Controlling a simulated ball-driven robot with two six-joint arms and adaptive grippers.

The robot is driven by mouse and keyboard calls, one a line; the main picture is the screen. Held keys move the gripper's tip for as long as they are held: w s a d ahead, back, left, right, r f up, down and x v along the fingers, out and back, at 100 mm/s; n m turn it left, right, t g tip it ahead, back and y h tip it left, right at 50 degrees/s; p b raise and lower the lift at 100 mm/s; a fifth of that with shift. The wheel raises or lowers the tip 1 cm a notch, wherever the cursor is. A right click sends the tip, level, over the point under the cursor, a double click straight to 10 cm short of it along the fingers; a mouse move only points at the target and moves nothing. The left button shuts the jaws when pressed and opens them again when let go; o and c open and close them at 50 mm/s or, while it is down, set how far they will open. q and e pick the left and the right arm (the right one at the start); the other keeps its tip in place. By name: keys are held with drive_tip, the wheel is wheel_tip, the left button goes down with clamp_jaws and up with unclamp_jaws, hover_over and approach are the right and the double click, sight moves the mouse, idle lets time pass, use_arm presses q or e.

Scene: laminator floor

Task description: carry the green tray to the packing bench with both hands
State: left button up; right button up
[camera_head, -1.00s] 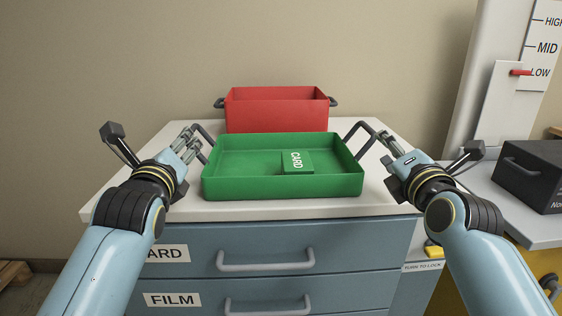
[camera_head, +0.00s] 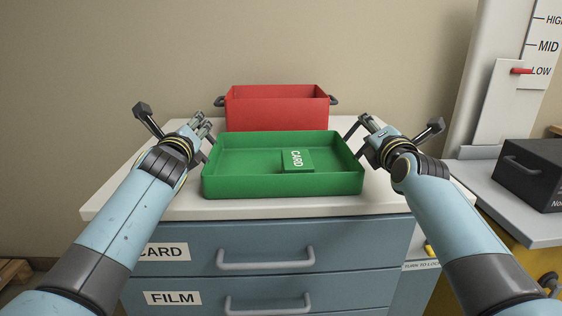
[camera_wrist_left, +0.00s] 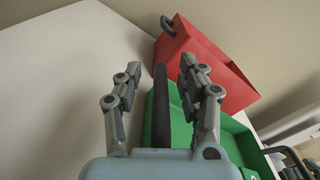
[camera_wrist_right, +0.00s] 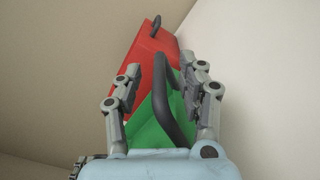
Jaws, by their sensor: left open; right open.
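Whether either handle touches a finger I cannot tell.
A red bin (camera_head: 277,108) with dark side handles stands close behind the tray. The cabinet's drawers with grey handles (camera_head: 266,262) face me below. A black box (camera_head: 530,172) sits on a grey surface at the right. The white top is bare at both sides.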

use_arm(q)
drive_tip(key=shift+c, duration=0.4)
use_arm(e)
drive_tip(key=shift+c, duration=0.2)
use_arm(q)
clamp_jaws()
use_arm(e)
clamp_jaws()
use_arm(q)
drive_tip(key=shift+r, duration=0.1)
